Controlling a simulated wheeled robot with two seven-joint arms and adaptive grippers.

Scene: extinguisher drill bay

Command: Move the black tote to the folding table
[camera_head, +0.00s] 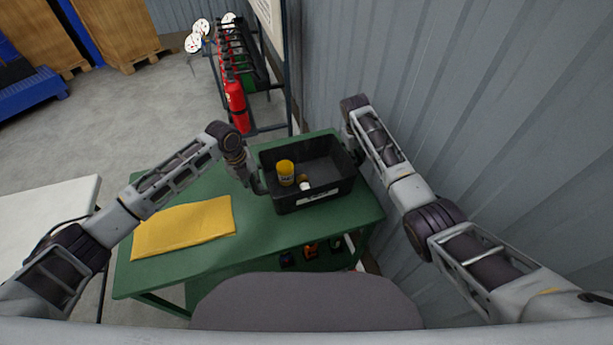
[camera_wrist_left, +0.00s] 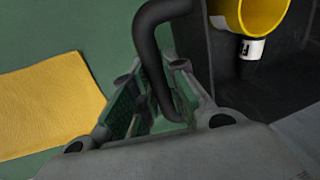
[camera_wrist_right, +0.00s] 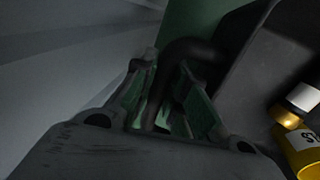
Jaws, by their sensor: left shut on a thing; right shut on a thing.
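The black tote (camera_head: 318,197) sits on the green workbench (camera_head: 262,238) near its right end, upright. A yellow container (camera_head: 285,172) and a small white-and-yellow item (camera_head: 305,184) are inside it. My left gripper (camera_head: 256,186) is shut on the tote's left handle; that black handle (camera_wrist_left: 148,50) passes between its fingers in the left wrist view. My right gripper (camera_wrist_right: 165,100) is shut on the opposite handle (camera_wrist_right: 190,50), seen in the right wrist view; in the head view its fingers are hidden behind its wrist. The folding table is probably the white-topped table (camera_head: 50,215) at the left edge.
A yellow cloth (camera_head: 184,226) lies flat on the bench left of the tote. A rack with red extinguishers (camera_head: 236,103) stands behind. A corrugated wall (camera_head: 450,90) is close on the right. Orange and dark items (camera_head: 310,251) sit under the bench. Open floor (camera_head: 120,120) shows at the back left.

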